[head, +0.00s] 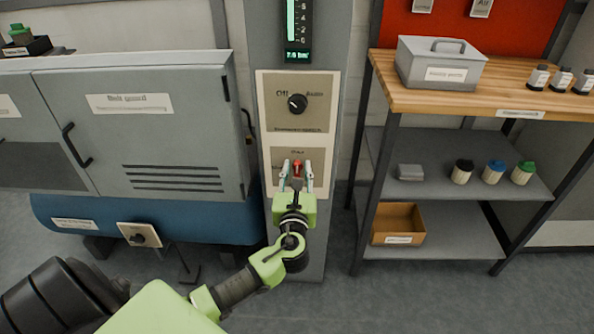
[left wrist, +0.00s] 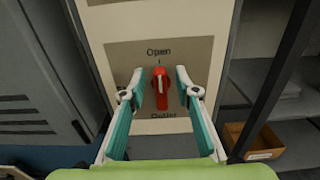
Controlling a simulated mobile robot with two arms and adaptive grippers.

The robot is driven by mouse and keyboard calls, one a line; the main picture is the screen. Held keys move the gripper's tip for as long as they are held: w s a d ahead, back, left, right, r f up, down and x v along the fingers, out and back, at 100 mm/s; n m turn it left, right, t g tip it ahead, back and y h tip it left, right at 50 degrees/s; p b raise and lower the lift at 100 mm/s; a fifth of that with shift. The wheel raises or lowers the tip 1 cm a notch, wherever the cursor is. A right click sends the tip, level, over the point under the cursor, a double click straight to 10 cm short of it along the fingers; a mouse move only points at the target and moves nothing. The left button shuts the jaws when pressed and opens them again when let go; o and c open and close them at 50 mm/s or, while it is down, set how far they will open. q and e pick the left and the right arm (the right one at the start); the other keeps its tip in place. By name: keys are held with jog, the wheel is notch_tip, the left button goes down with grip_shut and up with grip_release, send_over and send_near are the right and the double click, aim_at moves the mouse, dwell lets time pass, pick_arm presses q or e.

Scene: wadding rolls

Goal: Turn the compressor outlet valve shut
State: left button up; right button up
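The red valve handle (head: 297,168) sits on a beige plate (head: 276,158) on the lower part of the grey column. In the left wrist view the red handle (left wrist: 161,90) stands close to upright, with "Open" printed above it and "Outlet" partly hidden below. My left gripper (head: 297,172) is in front of the plate. In the left wrist view its two fingers (left wrist: 160,85) stand on either side of the handle, with a gap on both sides. It is open and holds nothing. My right gripper does not show.
A black rotary knob (head: 297,103) sits on the plate above. The grey belt guard cabinet (head: 160,120) and blue tank (head: 190,226) are at left. A wooden-topped shelf unit (head: 405,100) stands at right, with a tan bin (head: 399,223) low down.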

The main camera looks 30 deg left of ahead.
pick_arm(q)
grip_shut()
